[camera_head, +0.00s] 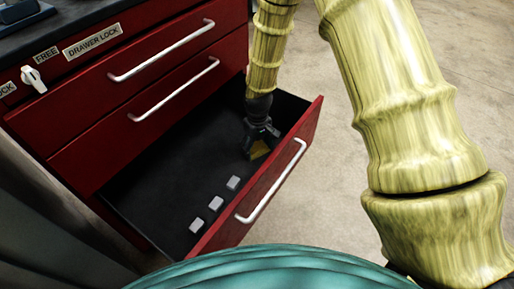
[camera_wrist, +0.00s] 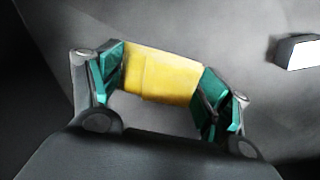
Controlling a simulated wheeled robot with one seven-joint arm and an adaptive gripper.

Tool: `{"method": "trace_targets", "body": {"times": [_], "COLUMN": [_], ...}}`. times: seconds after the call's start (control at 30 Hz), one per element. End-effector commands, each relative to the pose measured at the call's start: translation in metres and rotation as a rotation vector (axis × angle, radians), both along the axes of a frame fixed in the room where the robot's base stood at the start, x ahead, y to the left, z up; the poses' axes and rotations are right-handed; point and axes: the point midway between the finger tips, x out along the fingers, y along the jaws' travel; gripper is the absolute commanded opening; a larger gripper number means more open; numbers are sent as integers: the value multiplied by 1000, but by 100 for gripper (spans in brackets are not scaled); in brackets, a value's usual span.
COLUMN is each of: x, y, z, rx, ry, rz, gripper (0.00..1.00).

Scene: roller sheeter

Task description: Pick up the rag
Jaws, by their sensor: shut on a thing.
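The rag is a yellow folded piece (camera_wrist: 161,73) between the two teal finger pads of my gripper (camera_wrist: 163,85) in the wrist view. The pads press on its left and right ends, so my gripper is shut on it. In the head view my gripper (camera_head: 261,138) reaches down into the open drawer, near its right end. The rag (camera_head: 259,150) shows there as a small yellow-brown patch at the fingertips, partly hidden by them. I cannot tell whether the rag touches the drawer floor.
The red bottom drawer (camera_head: 165,189) is pulled open, with a silver handle (camera_head: 271,181) on its front. Three small grey blocks (camera_head: 215,203) lie in it near the front; one block (camera_wrist: 299,52) shows in the wrist view. Two closed drawers with handles (camera_head: 162,50) are above.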

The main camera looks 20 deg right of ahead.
Motion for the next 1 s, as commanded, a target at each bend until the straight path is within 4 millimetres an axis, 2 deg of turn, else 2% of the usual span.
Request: {"method": "trace_targets", "body": {"times": [0.17,0.6,0.8,1.0], "x": [1,1,0,0], "y": [0,0,0,0], "z": [13,85,99,100], "rx": [0,1,0,0], "ry": [-1,-2,0,1], "rz": [0,0,0,0], "gripper": [53,53,53,53]}}
